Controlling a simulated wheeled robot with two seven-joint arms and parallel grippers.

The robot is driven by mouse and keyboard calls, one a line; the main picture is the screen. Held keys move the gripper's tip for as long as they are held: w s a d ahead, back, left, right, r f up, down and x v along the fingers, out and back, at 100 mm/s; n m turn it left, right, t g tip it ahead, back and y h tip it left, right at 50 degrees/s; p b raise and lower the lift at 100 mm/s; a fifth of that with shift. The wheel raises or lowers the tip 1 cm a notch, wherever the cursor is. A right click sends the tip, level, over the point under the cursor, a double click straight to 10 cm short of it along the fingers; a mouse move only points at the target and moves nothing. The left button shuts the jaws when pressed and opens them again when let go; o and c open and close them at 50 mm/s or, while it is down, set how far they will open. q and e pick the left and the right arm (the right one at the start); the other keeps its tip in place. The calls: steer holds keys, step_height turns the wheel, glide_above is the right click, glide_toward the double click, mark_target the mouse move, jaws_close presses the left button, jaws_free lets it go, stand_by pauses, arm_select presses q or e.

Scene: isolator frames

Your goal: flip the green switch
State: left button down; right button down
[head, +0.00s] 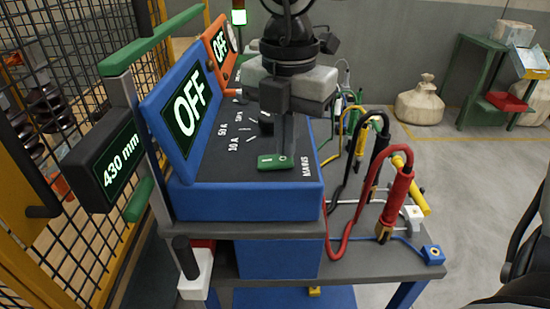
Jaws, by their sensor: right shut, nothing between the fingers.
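The green switch (269,162) is a small flat rocker on the dark top panel of a blue machine (240,203), near its front edge beside the word MAINS. My right gripper (286,157) comes down from above with its fingers shut and empty. Its fingertips are at the right part of the switch and overlap it in the picture; I cannot tell whether they touch it. The machine's upright display (190,102) reads OFF. My left gripper is not in view.
A second, orange-framed display (221,44) reading OFF stands behind. A black 430 mm display (112,165) and mesh fence (60,215) are at left. Open floor lies beyond.

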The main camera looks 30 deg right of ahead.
steer(key=shift+f+b, duration=0.75)
steer(key=shift+r, duration=0.1)
steer(key=shift+r+p, duration=1.85)
steer(key=shift+r, duration=1.7)
